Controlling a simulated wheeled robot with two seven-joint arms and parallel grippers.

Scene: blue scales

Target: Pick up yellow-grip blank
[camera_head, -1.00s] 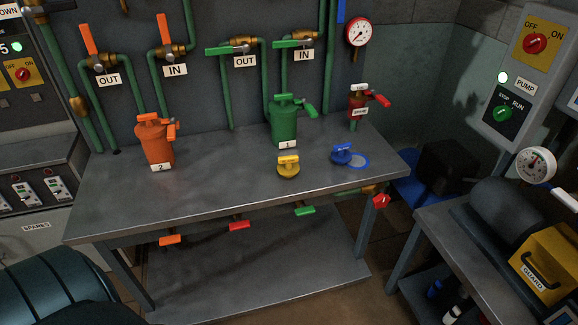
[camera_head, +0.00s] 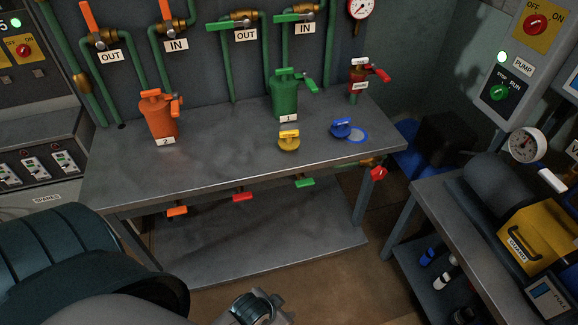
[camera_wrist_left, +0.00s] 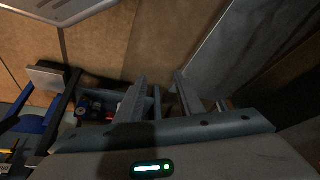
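The yellow-grip blank (camera_head: 289,140) sits on the grey workbench (camera_head: 215,160), near its front edge and in front of the green pot labelled 1 (camera_head: 286,100). My left arm comes in from the lower left, and part of my left gripper (camera_head: 256,307) shows at the bottom edge, below and in front of the bench, well apart from the blank. In the left wrist view the left gripper's two fingers (camera_wrist_left: 160,78) stand apart with nothing between them. The blank does not show there. My right gripper is not in view.
An orange pot labelled 2 (camera_head: 161,119) stands at the left. Valve handles (camera_head: 243,197) stick out below the front edge. A side bench (camera_head: 440,205) stands at the right.

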